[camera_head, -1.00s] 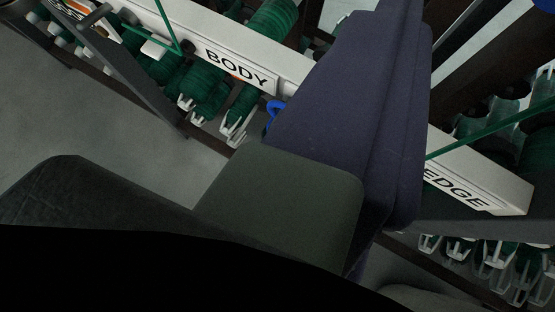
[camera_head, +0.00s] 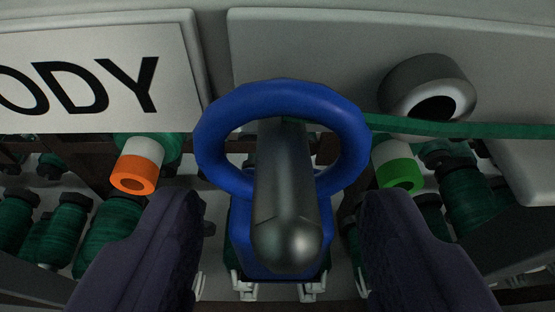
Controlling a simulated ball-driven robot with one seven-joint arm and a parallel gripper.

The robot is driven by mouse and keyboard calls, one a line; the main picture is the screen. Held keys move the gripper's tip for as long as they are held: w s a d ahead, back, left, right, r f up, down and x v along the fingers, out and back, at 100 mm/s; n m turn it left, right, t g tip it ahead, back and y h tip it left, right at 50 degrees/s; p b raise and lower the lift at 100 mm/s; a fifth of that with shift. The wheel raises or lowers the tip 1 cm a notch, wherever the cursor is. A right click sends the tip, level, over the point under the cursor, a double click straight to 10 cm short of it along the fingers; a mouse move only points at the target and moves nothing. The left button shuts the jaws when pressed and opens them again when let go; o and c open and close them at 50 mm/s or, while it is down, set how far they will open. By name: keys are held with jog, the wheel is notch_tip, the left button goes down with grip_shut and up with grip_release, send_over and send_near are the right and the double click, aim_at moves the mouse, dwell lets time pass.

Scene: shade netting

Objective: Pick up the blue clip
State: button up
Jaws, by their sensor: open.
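The blue clip (camera_head: 212,137) is in the middle of the view, close to the camera. Its upper part is a blue ring around a grey metal peg (camera_head: 286,205) that points toward me. Its lower blue body shows partly behind the peg. My gripper (camera_head: 275,225) is open, with one dark finger on each side of the clip's lower body. The fingers look apart from the clip; how far in depth they reach beside it I cannot tell.
A white rail with a BODY sign (camera_head: 100,75) runs behind. An orange-ended tube (camera_head: 134,170) and a green-ended tube (camera_head: 399,165) flank the clip. A green strap (camera_head: 460,129) runs right from the ring, below a grey round fitting (camera_head: 428,85). Green spools (camera_head: 110,235) hang below.

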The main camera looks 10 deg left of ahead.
jog(key=shift+x, duration=0.9)
grip_shut()
jog(key=shift+w+r, duration=0.1)
jog(key=shift+r, duration=0.15)
